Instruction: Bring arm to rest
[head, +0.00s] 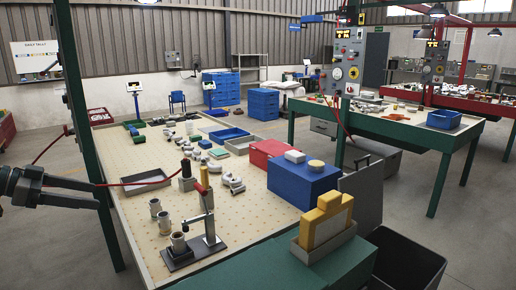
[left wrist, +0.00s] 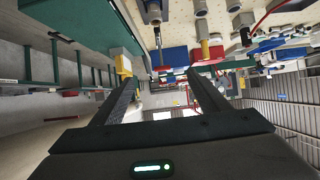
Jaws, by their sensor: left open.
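My left gripper (head: 95,194) comes in from the left edge in the head view, beside the green post at the near left corner of the workbench. Its two fingers are spread apart with nothing between them. The gripper is apart from the castings on the bench. My right gripper is in neither view.
The perforated workbench (head: 135,215) holds a press with a red lever (head: 202,205), metal cups (head: 162,220), a grey tray (head: 146,182) and several castings. A blue box (head: 290,180) and a yellow block (head: 325,222) stand at right. A green post (head: 85,130) rises close to my left gripper.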

